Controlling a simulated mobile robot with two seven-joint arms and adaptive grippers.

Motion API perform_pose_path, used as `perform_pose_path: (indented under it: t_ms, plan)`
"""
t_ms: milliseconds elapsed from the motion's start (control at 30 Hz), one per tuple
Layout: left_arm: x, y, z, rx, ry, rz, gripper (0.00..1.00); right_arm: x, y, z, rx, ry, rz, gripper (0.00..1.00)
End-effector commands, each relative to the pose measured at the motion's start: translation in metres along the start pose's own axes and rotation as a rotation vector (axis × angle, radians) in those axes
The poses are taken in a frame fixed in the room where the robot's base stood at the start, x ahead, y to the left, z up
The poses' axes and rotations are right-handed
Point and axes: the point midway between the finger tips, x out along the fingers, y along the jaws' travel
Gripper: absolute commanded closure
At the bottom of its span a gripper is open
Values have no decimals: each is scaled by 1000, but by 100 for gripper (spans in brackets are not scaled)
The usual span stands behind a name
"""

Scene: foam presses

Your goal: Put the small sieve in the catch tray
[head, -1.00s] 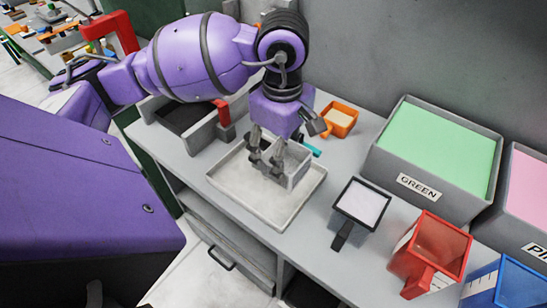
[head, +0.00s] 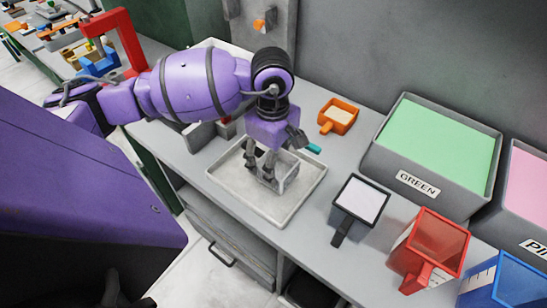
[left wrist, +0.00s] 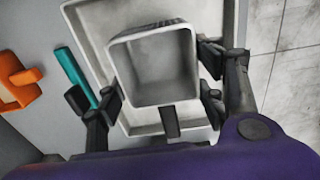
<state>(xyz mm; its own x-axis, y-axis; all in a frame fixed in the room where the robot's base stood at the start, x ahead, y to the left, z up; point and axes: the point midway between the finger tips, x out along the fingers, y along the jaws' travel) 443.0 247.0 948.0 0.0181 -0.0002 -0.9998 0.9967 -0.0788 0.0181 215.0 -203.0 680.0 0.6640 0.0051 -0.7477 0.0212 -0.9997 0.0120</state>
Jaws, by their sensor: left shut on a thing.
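The small sieve (head: 288,177) is a grey, open square box with a short dark handle, seen from above in the left wrist view (left wrist: 155,68). My left gripper (head: 260,170) is shut on it, with fingers on either side near the handle in the left wrist view (left wrist: 162,98). The sieve is inside the outline of the catch tray (head: 235,187), a shallow pale grey rectangular tray on the bench. I cannot tell whether the sieve touches the tray floor. Its mesh is not clear. My right gripper is not in view.
A black-framed square tool (head: 360,198) with a pale face lies right of the tray. A red scoop (head: 432,248), blue scoop (head: 505,285) and green-filled bin (head: 436,150) stand further right.

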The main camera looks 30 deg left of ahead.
Motion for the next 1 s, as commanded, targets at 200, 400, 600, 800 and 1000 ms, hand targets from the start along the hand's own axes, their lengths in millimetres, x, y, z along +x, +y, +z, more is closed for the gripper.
perform_pose_path:
  t_ms: [200, 400, 600, 800, 1000]
  plan:
    - [3, 0, 0, 0, 0, -2, 19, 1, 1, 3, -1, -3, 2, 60]
    - [3, 0, 0, 0, 0, -1, 18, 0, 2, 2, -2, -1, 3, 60]
    - [-2, 0, 0, 0, 0, 1, 18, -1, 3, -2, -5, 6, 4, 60]
    - [-29, 1, 0, 1, 1, 3, 18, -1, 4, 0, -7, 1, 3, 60]
    - [-73, 1, 0, 0, 1, 3, 18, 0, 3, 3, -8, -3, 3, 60]
